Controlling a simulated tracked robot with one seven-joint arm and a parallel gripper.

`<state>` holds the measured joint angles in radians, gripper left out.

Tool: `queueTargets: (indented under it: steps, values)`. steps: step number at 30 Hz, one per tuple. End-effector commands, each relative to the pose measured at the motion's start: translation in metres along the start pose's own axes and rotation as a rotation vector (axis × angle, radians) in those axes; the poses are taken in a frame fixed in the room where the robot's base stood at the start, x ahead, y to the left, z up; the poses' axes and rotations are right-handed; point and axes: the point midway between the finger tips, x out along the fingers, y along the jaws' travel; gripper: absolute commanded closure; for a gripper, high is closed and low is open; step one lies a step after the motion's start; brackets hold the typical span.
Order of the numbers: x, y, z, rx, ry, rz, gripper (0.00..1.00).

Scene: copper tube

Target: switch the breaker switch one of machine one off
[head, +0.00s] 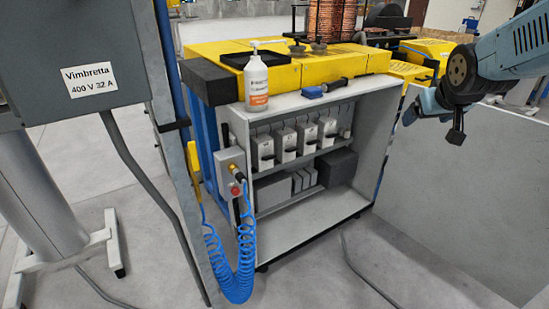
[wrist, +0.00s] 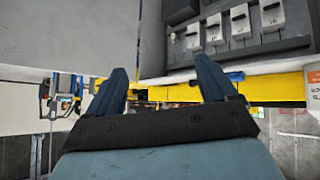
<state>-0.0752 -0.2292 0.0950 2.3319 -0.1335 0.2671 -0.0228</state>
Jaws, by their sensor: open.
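Several grey breaker boxes (head: 285,145) with small switches hang in a row on the upper shelf inside the open grey cabinet (head: 322,215). I cannot tell from labels which is switch one, nor which way each switch points. My gripper (head: 433,121) is open and empty, at the upper right of the head view, right of the cabinet and apart from it. In the wrist view, which looks upside down, the open fingers (wrist: 160,68) show in front, with the breaker row (wrist: 240,24) at the upper right beyond them.
A control box with a red button (head: 235,190) and a coiled blue hose (head: 240,265) are at the cabinet's left. A grey panel (head: 470,190) is at right.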

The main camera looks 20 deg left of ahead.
Motion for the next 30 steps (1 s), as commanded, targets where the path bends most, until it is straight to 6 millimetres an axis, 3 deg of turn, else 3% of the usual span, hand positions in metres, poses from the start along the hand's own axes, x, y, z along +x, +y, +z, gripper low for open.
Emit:
queueTargets:
  steps: [1, 9, 15, 23, 30]
  values:
    - [0.018, -0.006, -0.009, -0.019, 0.016, -0.012, 0.15]
    - [0.101, -0.044, -0.051, -0.107, 0.147, -0.088, 0.15]
    - [0.163, -0.084, -0.070, -0.164, 0.243, -0.148, 0.15]
    - [0.237, -0.147, -0.077, -0.217, 0.372, -0.255, 0.15]
    - [0.296, -0.209, -0.066, -0.233, 0.493, -0.362, 0.15]
